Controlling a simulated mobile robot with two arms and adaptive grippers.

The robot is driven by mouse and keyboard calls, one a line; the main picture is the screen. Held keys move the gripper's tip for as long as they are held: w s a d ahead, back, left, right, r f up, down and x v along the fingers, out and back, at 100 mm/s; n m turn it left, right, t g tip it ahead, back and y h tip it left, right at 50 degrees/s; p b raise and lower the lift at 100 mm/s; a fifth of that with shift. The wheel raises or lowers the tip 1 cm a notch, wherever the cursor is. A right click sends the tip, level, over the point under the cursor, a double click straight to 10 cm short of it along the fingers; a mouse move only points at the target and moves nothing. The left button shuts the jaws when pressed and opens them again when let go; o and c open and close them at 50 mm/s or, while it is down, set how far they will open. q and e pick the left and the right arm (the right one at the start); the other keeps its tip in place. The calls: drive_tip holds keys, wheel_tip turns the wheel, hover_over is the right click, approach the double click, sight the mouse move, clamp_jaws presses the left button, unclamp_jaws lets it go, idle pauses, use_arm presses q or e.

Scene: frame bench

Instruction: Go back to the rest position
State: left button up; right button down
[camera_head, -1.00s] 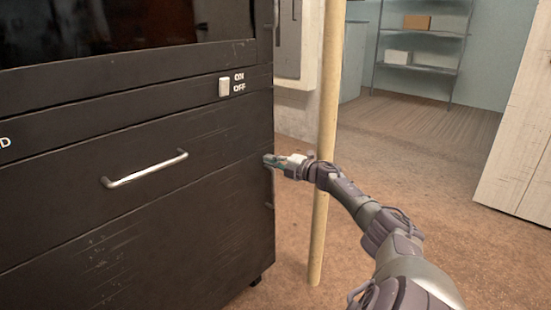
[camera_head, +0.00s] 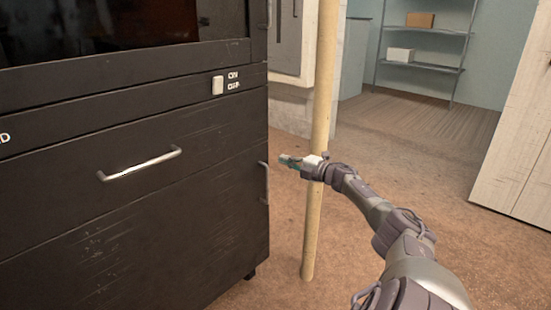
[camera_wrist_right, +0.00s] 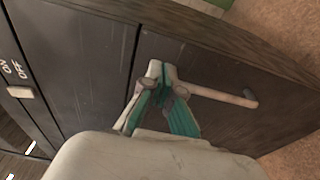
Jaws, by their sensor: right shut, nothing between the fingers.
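My right gripper (camera_head: 287,160) is shut and empty. In the head view it is just right of the black cabinet's (camera_head: 150,215) right edge, in front of a pale pole (camera_head: 316,230). In the right wrist view the closed teal fingertips (camera_wrist_right: 160,72) appear over the cabinet's dark side, overlapping one end of a bar handle (camera_wrist_right: 215,96); I cannot tell from that view whether they touch. That side handle also shows in the head view (camera_head: 265,183), slightly apart from the gripper. My left gripper is not in view.
The cabinet front has a drawer handle (camera_head: 140,164) and an ON/OFF switch (camera_head: 218,85). The pole stands upright close to my right arm. A metal shelf (camera_head: 425,66) with boxes is at the back, and a pale wooden panel (camera_head: 515,140) is at the right. Open floor lies between them.

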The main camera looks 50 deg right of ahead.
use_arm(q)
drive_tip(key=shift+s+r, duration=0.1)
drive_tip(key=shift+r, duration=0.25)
use_arm(e)
drive_tip(key=shift+s+d, duration=0.85)
drive_tip(key=shift+s, duration=0.35)
drive_tip(key=shift+s+d, duration=0.85)
drive_tip(key=shift+s, duration=0.3)
